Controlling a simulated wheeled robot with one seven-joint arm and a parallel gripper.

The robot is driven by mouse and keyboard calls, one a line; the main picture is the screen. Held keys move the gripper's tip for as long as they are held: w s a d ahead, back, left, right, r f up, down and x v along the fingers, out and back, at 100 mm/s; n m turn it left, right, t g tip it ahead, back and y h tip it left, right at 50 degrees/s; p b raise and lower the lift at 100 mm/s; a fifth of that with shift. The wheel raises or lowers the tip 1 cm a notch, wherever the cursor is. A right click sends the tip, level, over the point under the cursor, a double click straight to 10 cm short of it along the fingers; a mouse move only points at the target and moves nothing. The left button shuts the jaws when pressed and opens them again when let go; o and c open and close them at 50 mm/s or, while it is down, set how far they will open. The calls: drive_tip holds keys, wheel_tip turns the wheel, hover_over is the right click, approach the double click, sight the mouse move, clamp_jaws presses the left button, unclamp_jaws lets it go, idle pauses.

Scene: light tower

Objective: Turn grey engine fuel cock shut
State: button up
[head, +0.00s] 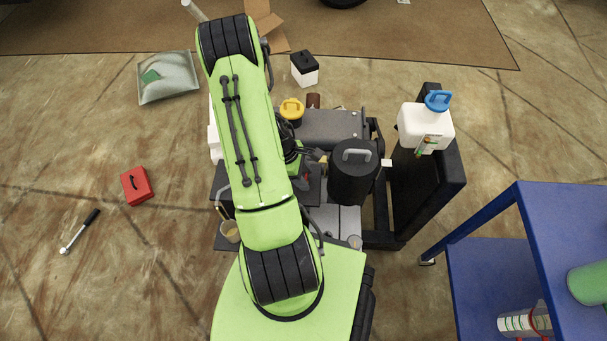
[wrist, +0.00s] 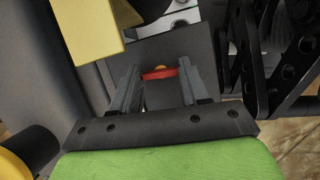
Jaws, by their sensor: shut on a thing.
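In the wrist view, my gripper (wrist: 159,80) has its two grey fingers on either side of a small red lever (wrist: 158,73), with an orange spot at its middle. The gripper is shut on this lever, which I take to be the fuel cock's handle. The lever lies across the gap between the fingers, in front of a dark grey face. In the head view, the grey engine (head: 335,124) stands in the middle, partly behind my green arm. The fuel cock and my fingertips cannot be made out clearly there.
A black cylinder with a grey handle (head: 354,172) stands close to the right of my wrist. A white jug with a blue cap (head: 425,127) sits further right. A yellow block (wrist: 88,38) is close at the wrist view's upper left. A blue table (head: 562,235) is at lower right.

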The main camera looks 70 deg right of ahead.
drive_tip(key=m+y, duration=0.1)
drive_tip(key=m, duration=0.1)
drive_tip(key=m+y, duration=0.1)
drive_tip(key=m, duration=0.2)
drive_tip(key=shift+d, duration=0.2)
drive_tip(key=shift+d+m+t+y, duration=0.1)
drive_tip(key=shift+m+t+y, duration=0.5)
drive_tip(key=shift+m, duration=1.5)
drive_tip(key=o, duration=1.1)
drive_tip(key=shift+c, duration=0.2)
drive_tip(key=p+v, duration=0.5)
drive_tip(key=v, duration=1)
drive_tip(key=shift+w+d+r, duration=0.2)
drive_tip(key=shift+d+r, duration=0.05)
drive_tip(key=shift+r, duration=0.05)
drive_tip(key=shift+c, duration=0.3)
